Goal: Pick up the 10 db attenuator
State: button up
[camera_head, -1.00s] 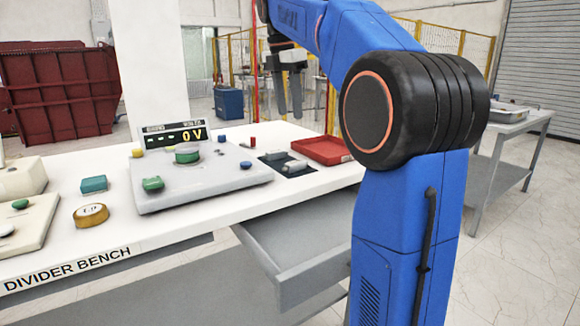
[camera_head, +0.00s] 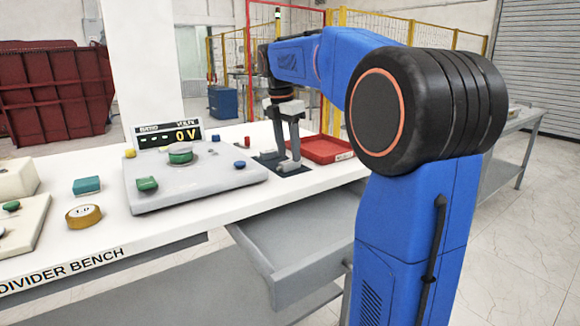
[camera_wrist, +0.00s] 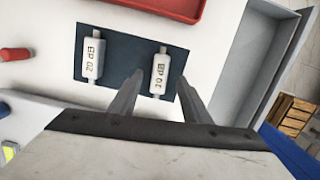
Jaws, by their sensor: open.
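The 10 dB attenuator (camera_wrist: 160,78) is a small pale block with a connector stub at its end; its label is partly legible in the wrist view. It lies on a dark mat (camera_wrist: 123,60), right of the similar 20 dB attenuator (camera_wrist: 92,60). My gripper (camera_wrist: 161,84) is open, with one finger on each side of the 10 dB attenuator in the wrist view. I cannot tell whether the fingers touch it. In the head view my gripper (camera_head: 288,153) points down over the mat at the bench's right part, its fingers partly hiding the attenuators.
A red tray (camera_head: 325,149) lies just right of the mat. A grey console (camera_head: 200,190) with a display reading 0 V stands to the left. A small red piece (camera_wrist: 15,54) lies left of the mat. An open grey drawer (camera_head: 300,235) juts out below the bench.

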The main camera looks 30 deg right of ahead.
aim_at(290, 161)
jog(key=shift+d+f, duration=0.15)
jog(key=shift+f, duration=0.6)
jog(key=shift+d+f, duration=0.1)
jog(key=shift+f, duration=0.65)
jog(key=shift+w, duration=0.1)
grip_shut()
jog(key=shift+r, duration=0.1)
